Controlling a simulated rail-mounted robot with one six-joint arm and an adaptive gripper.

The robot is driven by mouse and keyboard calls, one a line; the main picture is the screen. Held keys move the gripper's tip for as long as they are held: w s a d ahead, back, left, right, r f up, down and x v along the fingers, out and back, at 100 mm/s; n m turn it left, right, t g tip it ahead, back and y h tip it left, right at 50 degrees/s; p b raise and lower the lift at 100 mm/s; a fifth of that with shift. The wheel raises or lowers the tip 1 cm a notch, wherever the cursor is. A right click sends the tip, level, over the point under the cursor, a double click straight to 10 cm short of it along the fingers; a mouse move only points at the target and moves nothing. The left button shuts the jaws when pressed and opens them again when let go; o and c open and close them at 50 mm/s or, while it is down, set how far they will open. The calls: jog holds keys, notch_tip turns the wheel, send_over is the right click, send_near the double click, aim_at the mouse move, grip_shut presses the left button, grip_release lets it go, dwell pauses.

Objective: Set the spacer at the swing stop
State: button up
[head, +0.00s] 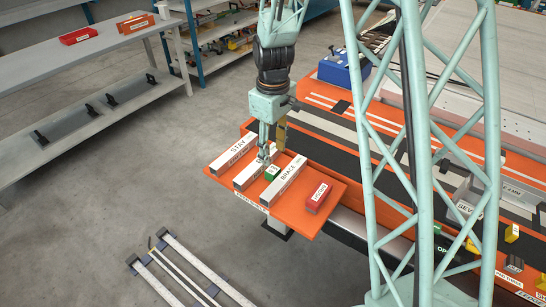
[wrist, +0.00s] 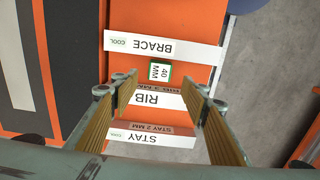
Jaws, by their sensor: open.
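A small green-edged block marked 40 MM, apparently the spacer (wrist: 160,72), lies on an orange shelf (head: 296,215) between the RIB and BRACE bars. It also shows in the head view as a small green block (head: 272,173). My gripper (head: 264,157) points down over the shelf, just behind the block. In the wrist view my gripper (wrist: 158,90) is open, its two fingers apart with nothing held between them. The block is beyond the fingertips and is not touched as far as I can tell. I cannot pick out the swing stop in either view.
White-topped bars STAY (head: 234,153), RIB (wrist: 150,98) and BRACE (head: 285,181) lie side by side around the block. A red block (head: 318,198) sits to their right. The orange jig table (head: 330,160) extends rightward behind my lattice column.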

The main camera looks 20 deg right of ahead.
jog(key=shift+r, duration=1.15)
jog(key=s+r+m+t, duration=0.1)
jog(key=s+r+m, duration=0.1)
jog(key=s+r, duration=0.8)
jog(key=s+r+m+t, duration=0.1)
jog(key=s+r+m, duration=0.1)
jog(key=s+r, duration=0.8)
jog(key=s+r+m+t, duration=0.1)
jog(key=s+r, duration=0.4)
jog(key=s, duration=0.3)
jog(key=s+r+m+t, duration=0.1)
jog(key=s+r+m, duration=0.1)
jog(key=s+r, duration=0.3)
jog(key=s, duration=0.4)
jog(key=shift+s+a, duration=0.15)
jog(key=shift+o, duration=0.3)
